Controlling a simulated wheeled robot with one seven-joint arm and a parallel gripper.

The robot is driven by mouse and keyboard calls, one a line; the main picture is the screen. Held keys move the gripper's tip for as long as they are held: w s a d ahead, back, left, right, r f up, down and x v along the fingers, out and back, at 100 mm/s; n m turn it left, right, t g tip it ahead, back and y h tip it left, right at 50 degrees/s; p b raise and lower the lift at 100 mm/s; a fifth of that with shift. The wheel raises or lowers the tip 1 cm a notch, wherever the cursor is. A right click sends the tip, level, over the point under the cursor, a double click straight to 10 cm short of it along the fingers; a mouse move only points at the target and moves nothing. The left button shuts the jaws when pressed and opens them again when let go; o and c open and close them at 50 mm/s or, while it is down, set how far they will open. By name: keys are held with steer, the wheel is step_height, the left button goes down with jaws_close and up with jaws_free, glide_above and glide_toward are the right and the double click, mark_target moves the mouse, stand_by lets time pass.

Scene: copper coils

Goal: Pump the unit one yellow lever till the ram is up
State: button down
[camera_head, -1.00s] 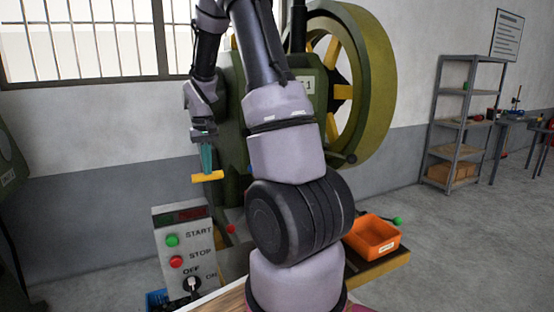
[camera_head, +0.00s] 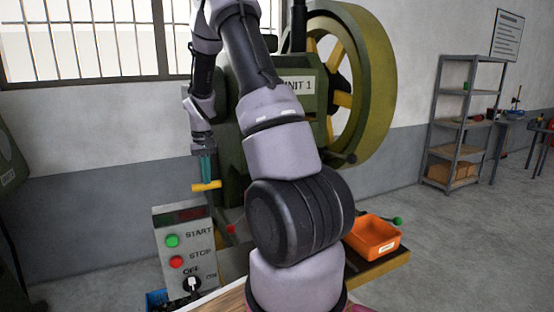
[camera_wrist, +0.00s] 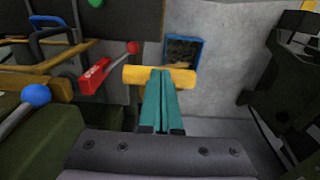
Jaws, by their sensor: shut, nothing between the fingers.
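The unit one press (camera_head: 290,85) is a dark green machine with a "UNIT 1" label. The yellow lever's bar-shaped grip (camera_head: 206,186) shows left of the press, above the control box. My gripper (camera_head: 207,178) has its teal fingers together and points down, with the tips right at the yellow grip. In the wrist view the closed fingers (camera_wrist: 163,75) overlap the middle of the yellow grip (camera_wrist: 133,75), and its ends stick out on both sides. Whether they touch cannot be told for sure. The lever's shaft and the ram are not clearly visible, and my arm hides part of the press.
A control box (camera_head: 160,235) with START, STOP and an OFF/ON knob stands below the grip. An orange bin (camera_head: 372,238) sits on a ledge at right. The wrist view shows a red-knobbed lever (camera_wrist: 132,48), a blue-knobbed lever (camera_wrist: 37,95) and a blue crate (camera_wrist: 199,40).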

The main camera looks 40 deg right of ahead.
steer(key=shift+w+f, duration=0.15)
steer(key=shift+f, duration=0.25)
steer(key=s+a+r, duration=0.1)
steer(key=s+r, duration=0.6)
steer(key=r, duration=0.6)
steer(key=shift+a, duration=0.2)
steer(key=shift+r, duration=0.1)
step_height(320, 180, up, 7)
stand_by(0.9)
stand_by(0.4)
